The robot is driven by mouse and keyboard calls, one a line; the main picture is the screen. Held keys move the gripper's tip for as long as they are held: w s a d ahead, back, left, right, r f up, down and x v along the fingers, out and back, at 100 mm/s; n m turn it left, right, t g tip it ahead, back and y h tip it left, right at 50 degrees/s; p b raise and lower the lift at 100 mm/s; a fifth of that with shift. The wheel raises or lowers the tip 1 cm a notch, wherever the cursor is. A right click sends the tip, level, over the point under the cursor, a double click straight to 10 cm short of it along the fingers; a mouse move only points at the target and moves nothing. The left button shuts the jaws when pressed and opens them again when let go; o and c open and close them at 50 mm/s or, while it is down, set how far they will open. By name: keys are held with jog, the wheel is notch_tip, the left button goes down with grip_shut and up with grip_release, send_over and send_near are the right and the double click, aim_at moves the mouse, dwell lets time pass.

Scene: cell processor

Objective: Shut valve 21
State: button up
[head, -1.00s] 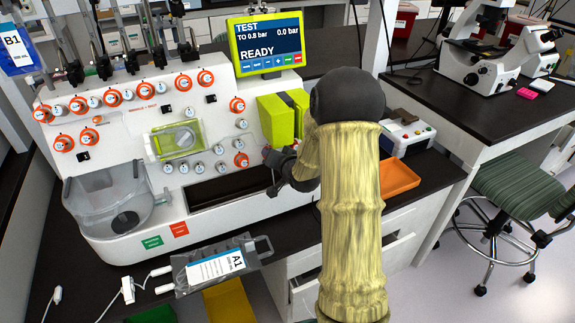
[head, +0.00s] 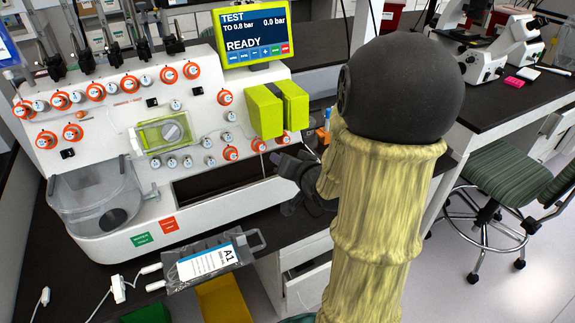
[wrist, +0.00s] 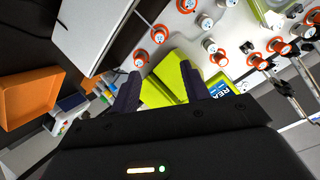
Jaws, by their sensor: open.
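The white machine (head: 90,140) carries several round valves with orange rings; their numbers are too small to read, so I cannot tell which is valve 21. Three sit low on the right: one (head: 230,153), one beside it (head: 258,144) and one under the green block (head: 284,137). Another valve (head: 224,97) is higher up. My gripper (head: 276,158) is just in front of and below the rightmost valves. In the wrist view, my gripper (wrist: 161,68) is open and empty, its dark fingers apart. One orange-ringed valve (wrist: 141,58) shows near the left fingertip, apparently beyond it.
A green block (head: 265,112) juts from the panel above my gripper. A screen (head: 253,37) reads READY. A clear bag labelled A1 (head: 205,262) lies at the machine's front edge. An orange tray (wrist: 28,97) lies to the left in the wrist view. Microscopes stand on the right bench.

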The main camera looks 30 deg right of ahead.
jog(key=shift+s, duration=0.15)
jog(key=s+a+f+n+g, duration=0.3)
jog(key=s+a+g, duration=0.2)
jog(key=s+a, duration=0.1)
jog(key=s+a+f+n+g, duration=0.4)
jog(key=s+a+g, duration=0.2)
jog(key=s+a, duration=0.1)
jog(key=shift+s, duration=0.35)
jog(key=shift+c, duration=1.1)
jog(key=shift+w, duration=0.1)
